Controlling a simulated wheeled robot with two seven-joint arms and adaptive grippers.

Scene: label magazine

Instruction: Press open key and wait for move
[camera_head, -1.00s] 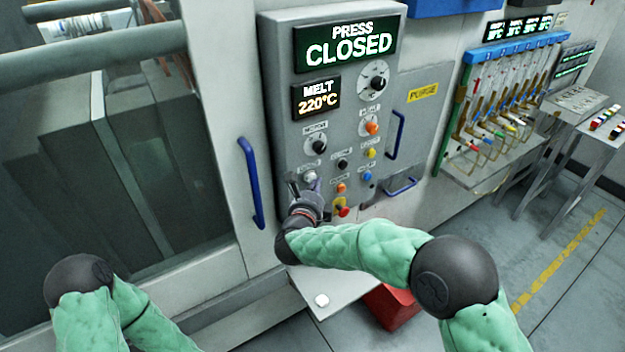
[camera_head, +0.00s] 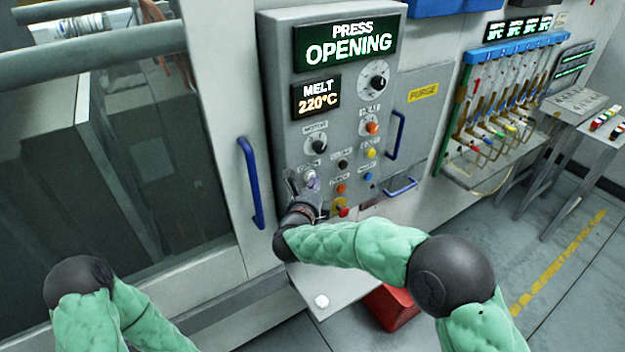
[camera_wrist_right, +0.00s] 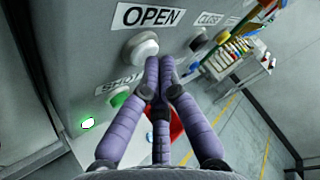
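The white OPEN key (camera_wrist_right: 140,46) sits under its OPEN label in the right wrist view. In the head view it is the pale button (camera_head: 309,174) low on the left of the grey control panel (camera_head: 350,108). My right gripper (camera_head: 307,188) is at this key; the wrist view shows its purple fingers (camera_wrist_right: 161,66) drawn together, tips at the key's right edge. I cannot tell whether they touch it. Nothing shows between the fingers. The press display (camera_head: 348,41) reads PRESS OPENING. My left arm shows at lower left; its gripper is out of view.
More knobs and buttons are close on the right, including a red one (camera_head: 343,211). A blue door handle (camera_head: 251,182) is left of the panel. A red box (camera_head: 391,307) stands below.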

